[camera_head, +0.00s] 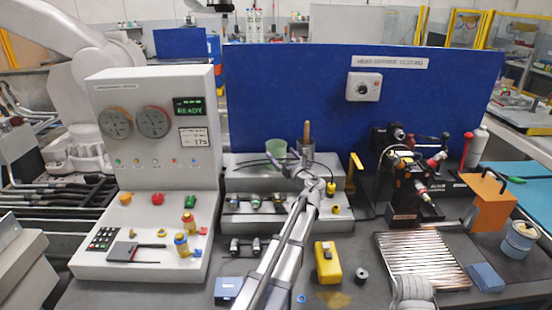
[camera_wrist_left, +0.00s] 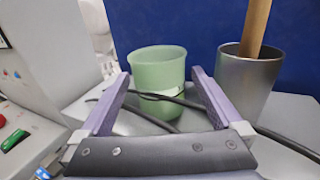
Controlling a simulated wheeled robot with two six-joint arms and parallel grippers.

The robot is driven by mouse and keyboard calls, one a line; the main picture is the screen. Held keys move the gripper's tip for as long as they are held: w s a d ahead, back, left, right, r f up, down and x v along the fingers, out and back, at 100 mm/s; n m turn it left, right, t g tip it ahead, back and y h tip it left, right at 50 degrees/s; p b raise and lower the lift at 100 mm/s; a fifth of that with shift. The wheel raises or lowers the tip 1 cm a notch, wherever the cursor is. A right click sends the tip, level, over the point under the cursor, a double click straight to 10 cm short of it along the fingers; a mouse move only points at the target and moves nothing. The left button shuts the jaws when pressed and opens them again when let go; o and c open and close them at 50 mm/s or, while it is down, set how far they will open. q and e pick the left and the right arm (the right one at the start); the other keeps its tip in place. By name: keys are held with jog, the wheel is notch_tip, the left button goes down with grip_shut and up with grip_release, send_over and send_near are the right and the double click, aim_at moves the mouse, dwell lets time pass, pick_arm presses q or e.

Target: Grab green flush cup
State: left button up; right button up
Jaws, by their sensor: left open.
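The green flush cup (camera_head: 276,149) stands upright on top of the grey stepped block in front of the blue panel. It also shows large in the left wrist view (camera_wrist_left: 158,72), straight ahead of my fingers. My left gripper (camera_head: 289,167) is open, its fingers just below and to the right of the cup in the head view. In the left wrist view my left gripper (camera_wrist_left: 155,82) shows two purple-grey fingers spread to either side of the cup's lower part. I cannot tell whether they touch it. My right gripper is not in view.
A metal cup (camera_wrist_left: 246,80) with a wooden handle stands close to the right of the green cup. A dark cable (camera_wrist_left: 150,97) crosses by the green cup. The white control console (camera_head: 150,130) rises at left. A yellow meter (camera_head: 327,263) lies on the table.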

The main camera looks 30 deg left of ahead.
aim_at(273, 146)
pick_arm(q)
jog(key=shift+x, duration=2.6)
jog(key=shift+s, duration=0.15)
jog(key=shift+c, duration=0.2)
jog(key=c, duration=1)
